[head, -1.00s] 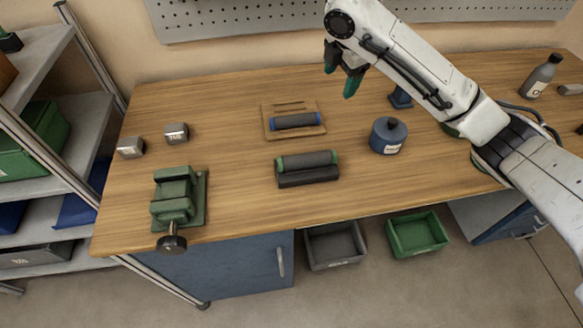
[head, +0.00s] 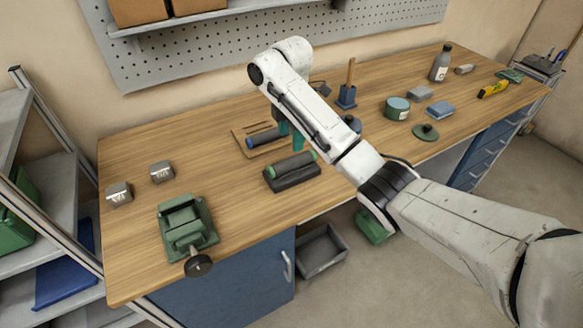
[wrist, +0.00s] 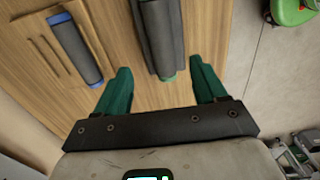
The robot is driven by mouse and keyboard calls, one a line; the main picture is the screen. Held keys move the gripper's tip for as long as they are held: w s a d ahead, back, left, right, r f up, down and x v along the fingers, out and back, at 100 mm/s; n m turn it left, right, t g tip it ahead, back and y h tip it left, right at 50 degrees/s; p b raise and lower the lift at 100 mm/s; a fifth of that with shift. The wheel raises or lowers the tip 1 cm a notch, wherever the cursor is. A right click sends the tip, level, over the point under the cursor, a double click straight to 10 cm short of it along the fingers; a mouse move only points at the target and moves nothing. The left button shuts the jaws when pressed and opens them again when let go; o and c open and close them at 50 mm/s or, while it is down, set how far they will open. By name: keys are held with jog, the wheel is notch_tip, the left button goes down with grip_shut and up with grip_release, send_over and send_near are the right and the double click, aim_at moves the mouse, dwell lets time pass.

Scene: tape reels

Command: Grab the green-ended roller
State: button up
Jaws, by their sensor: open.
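The green-ended roller (head: 291,164) is dark grey and lies on a black cradle (head: 294,180) on the workbench. In the wrist view the roller (wrist: 158,35) runs up from between my fingers, its near green end pointing at me. My gripper (wrist: 162,85) is open and empty, with one teal finger on either side of the roller's line. In the head view my gripper (head: 291,138) is just behind the roller, partly hidden by my arm. I cannot tell its exact height above the bench.
A blue-ended roller (head: 265,137) lies on a wooden tray (head: 241,134) behind the green-ended one, and shows left of my gripper in the wrist view (wrist: 75,48). A green vise (head: 186,226) and two metal blocks (head: 161,171) stand at left. The front bench edge is close.

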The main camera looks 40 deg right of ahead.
aim_at(292, 159)
notch_tip(292, 159, down, 4)
jog(key=shift+b, duration=0.5)
jog(key=shift+s+d+f+p, duration=0.1)
jog(key=shift+f+p, duration=0.3)
jog(key=shift+f, duration=1)
jog(key=shift+s+f+p, duration=0.1)
jog(key=shift+f+p, duration=0.25)
jog(key=shift+f, duration=1)
jog(key=c, duration=1.3)
jog(key=shift+r, duration=0.1)
